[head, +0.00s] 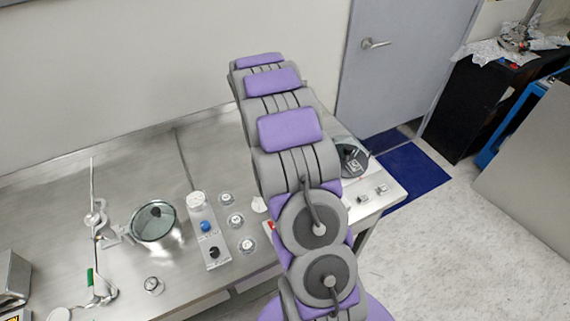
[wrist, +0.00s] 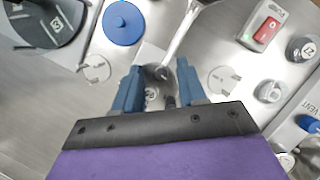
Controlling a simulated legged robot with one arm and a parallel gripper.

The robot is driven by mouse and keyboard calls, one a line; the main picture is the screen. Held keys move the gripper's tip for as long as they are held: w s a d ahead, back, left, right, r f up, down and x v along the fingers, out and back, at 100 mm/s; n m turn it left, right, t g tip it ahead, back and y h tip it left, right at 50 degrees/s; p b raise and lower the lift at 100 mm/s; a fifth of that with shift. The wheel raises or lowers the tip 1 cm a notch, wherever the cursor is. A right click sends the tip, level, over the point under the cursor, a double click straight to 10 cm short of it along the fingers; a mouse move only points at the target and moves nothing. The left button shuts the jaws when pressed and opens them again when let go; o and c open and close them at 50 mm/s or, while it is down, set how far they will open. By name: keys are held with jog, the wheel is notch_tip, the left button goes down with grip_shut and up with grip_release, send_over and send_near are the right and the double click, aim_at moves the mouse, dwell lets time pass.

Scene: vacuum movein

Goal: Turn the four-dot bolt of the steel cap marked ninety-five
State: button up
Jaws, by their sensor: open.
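My gripper (wrist: 156,82) shows in the wrist view with its two blue fingers apart. A small steel piece (wrist: 153,94) shows between the fingers, partly hidden by them; its marking is too small to read, and I cannot tell whether it is touched. Another round steel cap (wrist: 301,48) with a dark mark stands at the right edge. I cannot tell which cap is marked ninety-five, and no four-dot bolt is legible. In the head view, several small steel caps stand on the bench, one of them (head: 235,220) left of my arm. My gripper is hidden there.
The wrist view shows a blue disc (wrist: 123,22), a dark round plate (wrist: 45,25), a red switch (wrist: 267,30) and pale slotted discs. In the head view, a panel with knobs (head: 210,231) and a round glass-topped vessel (head: 152,221) stand on the steel bench (head: 140,170).

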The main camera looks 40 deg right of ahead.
grip_shut()
jog(key=shift+r+m, duration=0.1)
jog(key=shift+m, duration=0.2)
dwell(0.3)
jog(key=shift+r+m+y+p, duration=0.1)
jog(key=shift+m+y+p, duration=0.3)
jog(key=shift+m+p, duration=0.55)
jog(key=m+y+p, duration=0.1)
jog(key=m, duration=0.1)
jog(key=m+p, duration=0.1)
jog(key=m, duration=0.1)
jog(key=shift+w+d+y+p, duration=0.1)
jog(key=shift+d+y+p, duration=0.1)
jog(key=shift+y+p, duration=0.2)
jog(key=m+y+p, duration=0.1)
jog(key=m, duration=0.1)
jog(key=m+p, duration=0.1)
jog(key=m, duration=0.2)
jog(key=shift+d+y, duration=0.1)
jog(key=shift+y, duration=0.3)
jog(key=shift+d+m+t+y+p, duration=0.1)
jog(key=shift+m+t+y+p, duration=0.55)
jog(key=shift+m+p, duration=0.95)
jog(key=shift+m, duration=0.55)
